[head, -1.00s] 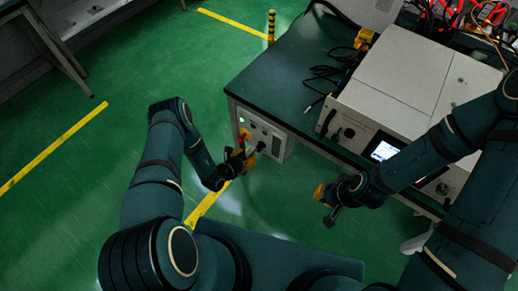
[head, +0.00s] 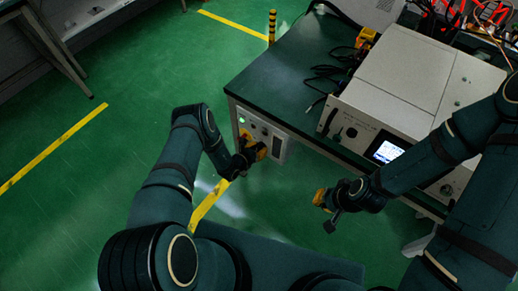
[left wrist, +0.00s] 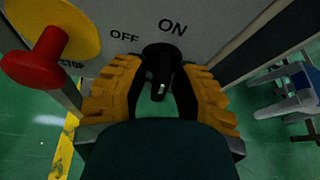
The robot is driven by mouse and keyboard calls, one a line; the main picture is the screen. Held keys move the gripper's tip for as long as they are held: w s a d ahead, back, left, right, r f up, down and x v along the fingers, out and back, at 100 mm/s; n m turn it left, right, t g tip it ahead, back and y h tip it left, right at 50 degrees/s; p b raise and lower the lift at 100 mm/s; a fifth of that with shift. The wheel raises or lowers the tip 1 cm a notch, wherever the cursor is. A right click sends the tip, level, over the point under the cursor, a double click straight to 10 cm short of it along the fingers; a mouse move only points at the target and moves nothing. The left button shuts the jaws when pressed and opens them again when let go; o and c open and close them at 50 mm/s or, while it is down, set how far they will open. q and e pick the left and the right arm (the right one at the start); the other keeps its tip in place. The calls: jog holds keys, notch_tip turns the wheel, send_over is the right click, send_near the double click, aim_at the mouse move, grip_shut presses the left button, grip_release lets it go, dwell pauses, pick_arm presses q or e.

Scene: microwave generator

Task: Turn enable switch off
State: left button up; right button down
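The enable switch (left wrist: 160,58) is a black rotary knob on a pale panel, with OFF printed to its upper left and ON above it. A small white mark on the knob faces the camera. My left gripper (left wrist: 162,75) has its two yellow fingers spread on either side of the knob; I cannot tell whether they touch it. In the head view my left gripper (head: 255,152) is at the front of the control box (head: 278,147) and hides the switch. My right gripper (head: 324,206) hangs in front of the bench; its finger opening is unclear.
A red emergency stop button (left wrist: 35,58) on a yellow disc is close to the left finger. The white generator (head: 405,85) with a lit screen (head: 386,151) stands on the bench (head: 290,80). Green floor (head: 110,150) is clear at the left.

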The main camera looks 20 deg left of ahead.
pick_arm(q)
jog(key=shift+w, duration=0.1)
grip_shut()
jog(key=shift+b, duration=0.35)
jog(key=shift+a+n+h+b, duration=0.1)
jog(key=shift+n+h+b, duration=0.2)
jog(key=shift+n+b, duration=0.3)
jog(key=n+h+b, duration=0.1)
jog(key=n+b, duration=0.1)
jog(key=b, duration=0.1)
jog(key=shift+f+h+b, duration=0.1)
jog(key=shift+h+b, duration=0.2)
jog(key=shift+b, duration=0.1)
jog(key=shift+n+h+b, duration=0.3)
jog(key=shift+n+b, duration=0.2)
jog(key=shift+n, duration=0.2)
jog(key=shift+n+h, duration=0.5)
jog(key=shift+n, duration=0.1)
jog(key=shift+r+n+h, duration=0.2)
jog(key=shift+n+h, duration=0.2)
jog(key=shift+n, duration=0.3)
jog(key=n+h, duration=0.1)
jog(key=n, duration=0.1)
jog(key=n+t, duration=0.1)
jog(key=n, duration=0.1)
jog(key=shift+n+h, duration=0.4)
